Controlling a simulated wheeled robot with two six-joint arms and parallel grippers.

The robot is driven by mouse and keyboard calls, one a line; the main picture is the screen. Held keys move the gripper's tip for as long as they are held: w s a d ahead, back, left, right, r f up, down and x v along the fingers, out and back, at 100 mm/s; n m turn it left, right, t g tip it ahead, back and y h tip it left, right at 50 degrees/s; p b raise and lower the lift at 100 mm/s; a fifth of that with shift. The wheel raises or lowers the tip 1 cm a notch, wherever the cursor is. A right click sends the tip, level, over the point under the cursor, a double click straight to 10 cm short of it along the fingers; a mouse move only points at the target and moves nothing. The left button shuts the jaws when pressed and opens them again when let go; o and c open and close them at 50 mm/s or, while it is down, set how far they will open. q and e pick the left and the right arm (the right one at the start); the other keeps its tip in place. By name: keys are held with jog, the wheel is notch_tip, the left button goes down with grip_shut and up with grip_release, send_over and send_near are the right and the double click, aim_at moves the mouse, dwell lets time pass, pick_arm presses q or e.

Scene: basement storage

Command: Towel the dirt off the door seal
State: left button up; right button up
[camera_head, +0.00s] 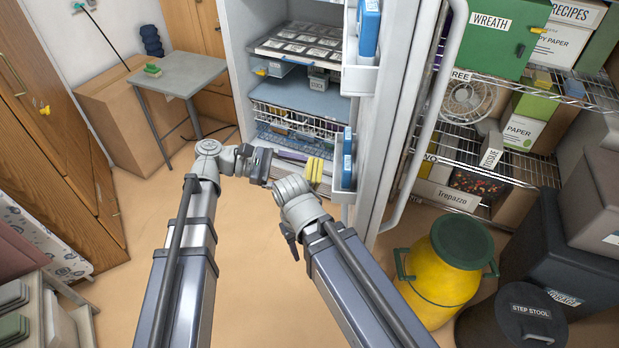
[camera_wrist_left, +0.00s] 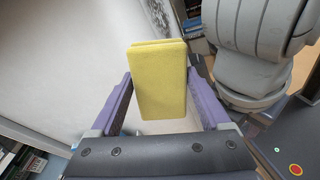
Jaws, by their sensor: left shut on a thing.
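A folded yellow towel (camera_head: 314,170) shows in the head view beside the inner side of the open fridge door (camera_head: 392,120). In the left wrist view the towel (camera_wrist_left: 160,85) stands between the two fingers of my left gripper (camera_wrist_left: 160,100), which is shut on it. In the head view my left gripper (camera_head: 262,166) reaches right, towards the fridge's lower front, and my right wrist partly hides it. My right arm crosses close by; its fingers are not visible. I cannot make out the door seal or any dirt on it clearly.
The open fridge (camera_head: 300,75) holds trays and baskets; its door bins hold blue packs (camera_head: 369,30). A yellow can (camera_head: 442,268) and wire shelves (camera_head: 500,165) stand right of the door. A small grey table (camera_head: 185,70) stands left. Floor between is clear.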

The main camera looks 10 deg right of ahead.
aim_at(307, 168)
pick_arm(q)
jog(key=shift+s+d+r+g+h+b, duration=0.15)
jog(key=shift+d+r+g+h+b, duration=0.1)
jog(key=shift+r+h, duration=0.25)
jog(key=shift+s+d+r+g+h+b, duration=0.15)
jog(key=shift+d+r+h+b, duration=0.1)
jog(key=shift+r+h, duration=0.2)
jog(key=shift+s+r+h, duration=0.15)
jog(key=shift+r+h, duration=0.1)
jog(key=shift+r, duration=0.3)
jog(key=x, duration=0.6)
pick_arm(e)
jog(key=shift+f, duration=0.9)
pick_arm(q)
jog(key=shift+x, duration=1.35)
jog(key=shift+s, duration=0.1)
